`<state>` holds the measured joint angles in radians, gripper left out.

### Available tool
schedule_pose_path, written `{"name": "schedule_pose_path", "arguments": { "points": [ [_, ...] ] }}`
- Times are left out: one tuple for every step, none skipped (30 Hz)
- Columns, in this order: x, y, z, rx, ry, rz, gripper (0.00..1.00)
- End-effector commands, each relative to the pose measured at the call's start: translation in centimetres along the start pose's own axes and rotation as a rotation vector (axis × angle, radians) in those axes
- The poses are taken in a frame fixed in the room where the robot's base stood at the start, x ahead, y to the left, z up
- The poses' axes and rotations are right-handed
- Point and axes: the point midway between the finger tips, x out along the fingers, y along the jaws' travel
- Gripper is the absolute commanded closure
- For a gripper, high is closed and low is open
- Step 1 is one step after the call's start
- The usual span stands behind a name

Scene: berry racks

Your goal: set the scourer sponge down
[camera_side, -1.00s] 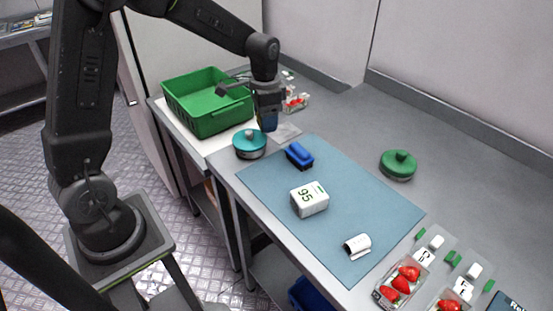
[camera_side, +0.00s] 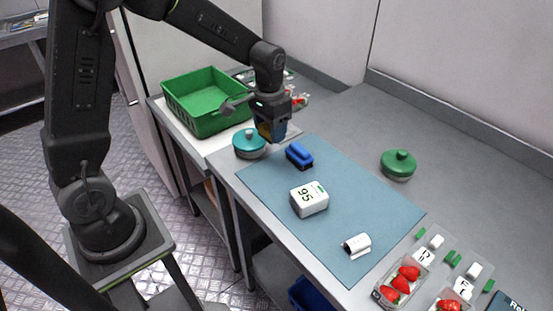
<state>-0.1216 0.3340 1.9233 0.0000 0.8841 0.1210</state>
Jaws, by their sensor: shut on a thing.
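My gripper (camera_side: 271,136) points down above the counter, near the back left corner of the blue mat (camera_side: 262,184). It is shut on the scourer sponge (camera_side: 266,131), of which a small yellowish and dark blue part shows between the fingers. The fingers hide the rest of the sponge. I cannot tell exactly how high it is above the surface.
A teal lidded pot (camera_side: 249,145) stands close left of my gripper, and a blue block-like object (camera_side: 299,155) lies close right. A white box marked 95 (camera_side: 309,199) and a white roll (camera_side: 357,245) sit on the mat. A green crate (camera_side: 206,122) stands behind left.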

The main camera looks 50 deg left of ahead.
Motion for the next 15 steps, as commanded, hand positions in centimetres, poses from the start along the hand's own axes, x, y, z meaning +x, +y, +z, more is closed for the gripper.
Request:
{"name": "schedule_pose_path", "arguments": {
  "points": [
    [0.0,0.0,0.0,0.0,0.0,0.0,0.65],
    [0.0,0.0,0.0,0.0,0.0,0.0,0.65],
    [0.0,0.0,0.0,0.001,0.0,0.0,0.65],
    [0.0,0.0,0.0,0.003,0.0,0.0,0.65],
    [0.0,-0.1,-0.1,0.007,0.0,0.0,0.65],
    [0.0,-0.2,-0.1,0.018,0.0,0.0,0.65],
    [-0.1,-0.4,-0.2,0.031,0.0,0.0,0.65],
    [-0.1,-0.6,-0.2,0.049,0.0,0.0,0.65],
    [-0.1,-0.9,-0.4,0.079,-0.001,0.0,0.65],
    [-0.2,-1.2,-0.5,0.109,0.0,0.0,0.65],
    [-0.3,-1.5,-0.7,0.143,0.0,0.0,0.65],
    [-0.4,-2.1,-0.9,0.196,0.001,0.0,0.65],
    [-0.5,-2.5,-1.0,0.24,0.001,0.0,0.65],
    [-0.6,-3.0,-1.2,0.287,0.001,0.0,0.65],
    [-0.8,-3.7,-1.4,0.35,0.001,0.0,0.65]
  ]
}}
